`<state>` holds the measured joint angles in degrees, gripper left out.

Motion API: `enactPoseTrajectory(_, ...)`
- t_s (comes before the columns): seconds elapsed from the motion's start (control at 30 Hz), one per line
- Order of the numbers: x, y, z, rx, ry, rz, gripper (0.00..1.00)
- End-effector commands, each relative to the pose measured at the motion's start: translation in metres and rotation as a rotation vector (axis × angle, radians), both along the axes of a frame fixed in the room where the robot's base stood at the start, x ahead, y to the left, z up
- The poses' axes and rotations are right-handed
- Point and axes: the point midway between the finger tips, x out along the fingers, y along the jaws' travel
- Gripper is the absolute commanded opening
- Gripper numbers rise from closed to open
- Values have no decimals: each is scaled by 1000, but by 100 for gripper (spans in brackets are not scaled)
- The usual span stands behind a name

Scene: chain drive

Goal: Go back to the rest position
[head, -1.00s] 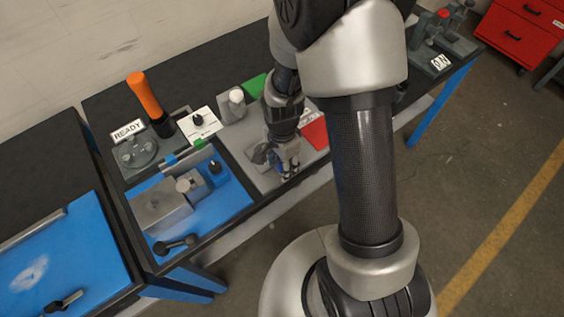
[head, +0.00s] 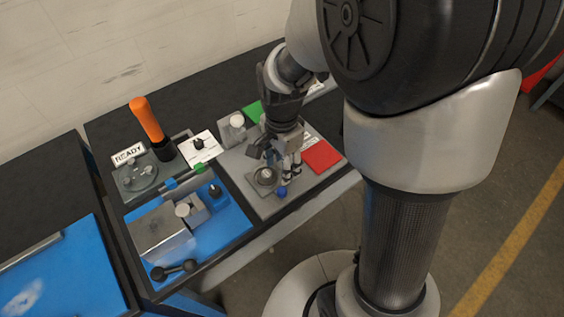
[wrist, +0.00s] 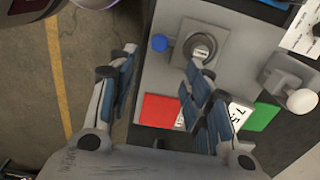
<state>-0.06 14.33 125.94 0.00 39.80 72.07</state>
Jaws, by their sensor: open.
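My gripper (head: 287,172) is above the grey plate on the bench in the head view. In the wrist view my gripper (wrist: 160,66) is open, with its fingers wide apart and nothing between them but the view of the plate and floor. A round grey part (head: 265,177) with a ring shape sits on the plate beside the fingers; it also shows in the wrist view (wrist: 203,46). A blue knob (head: 281,191) is at the plate's front edge, apart from the fingers.
A red pad (head: 322,156) and a green pad (wrist: 262,117) flank the gripper. A white-topped post (head: 237,122) stands behind. Left are an orange-handled tool (head: 146,118), a READY sign (head: 128,154) and a blue tray (head: 236,223) with a grey block. Open floor lies in front.

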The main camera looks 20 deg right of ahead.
Motion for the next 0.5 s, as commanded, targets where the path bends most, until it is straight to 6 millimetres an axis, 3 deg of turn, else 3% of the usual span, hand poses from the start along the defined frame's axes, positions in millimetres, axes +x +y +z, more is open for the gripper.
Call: enactPoseTrajectory(0.5, -1, 0, 6, 0, -12, 23, 45)
